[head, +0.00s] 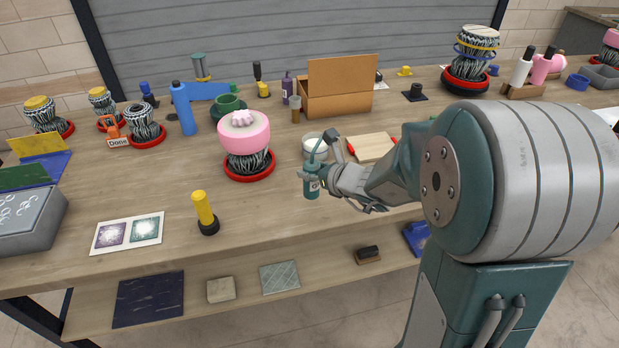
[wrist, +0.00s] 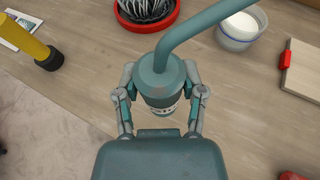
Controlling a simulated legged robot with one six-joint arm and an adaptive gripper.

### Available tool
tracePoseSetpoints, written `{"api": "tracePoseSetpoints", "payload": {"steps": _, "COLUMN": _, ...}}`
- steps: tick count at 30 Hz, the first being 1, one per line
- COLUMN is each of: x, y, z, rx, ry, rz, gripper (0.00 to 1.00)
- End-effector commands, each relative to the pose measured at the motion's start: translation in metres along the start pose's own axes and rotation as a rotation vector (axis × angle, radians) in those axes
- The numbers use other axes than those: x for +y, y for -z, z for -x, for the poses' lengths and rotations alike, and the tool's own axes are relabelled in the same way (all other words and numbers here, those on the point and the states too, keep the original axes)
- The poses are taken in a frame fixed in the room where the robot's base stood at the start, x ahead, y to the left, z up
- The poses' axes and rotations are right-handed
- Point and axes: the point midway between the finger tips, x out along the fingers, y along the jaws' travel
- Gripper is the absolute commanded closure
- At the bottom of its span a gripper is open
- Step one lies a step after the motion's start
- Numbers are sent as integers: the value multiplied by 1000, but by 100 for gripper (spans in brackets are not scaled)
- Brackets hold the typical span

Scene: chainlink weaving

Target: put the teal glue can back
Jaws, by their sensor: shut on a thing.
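The teal glue can (head: 311,188) is upright and has a long bent spout. My gripper (head: 322,177) is shut on it, near the front edge of the workbench. In the wrist view the can (wrist: 160,75) sits between both fingers, and its spout crosses to the upper right. I cannot tell whether its base touches the bench.
A white tub (head: 314,143) stands just behind the can, and a wooden board (head: 372,147) lies right of it. A pink-topped drum on a red ring (head: 248,178) is to the left. A yellow-handled tool (head: 203,208) and a printed card (head: 128,233) are farther left. Bare bench lies between.

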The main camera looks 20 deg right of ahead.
Motion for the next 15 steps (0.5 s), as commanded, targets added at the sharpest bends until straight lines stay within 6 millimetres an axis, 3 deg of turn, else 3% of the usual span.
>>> {"api": "tracePoseSetpoints", "payload": {"steps": 5, "x": -4, "y": 7, "z": -12, "rx": 0, "ry": -1, "rz": 0, "gripper": 100}}
{"api": "tracePoseSetpoints", "payload": {"steps": 11, "x": -4, "y": 32, "z": -23, "rx": 1, "ry": -2, "rz": -2, "gripper": 100}}
{"api": "tracePoseSetpoints", "payload": {"steps": 15, "x": -4, "y": 35, "z": -24, "rx": -2, "ry": 1, "rz": 0, "gripper": 100}}
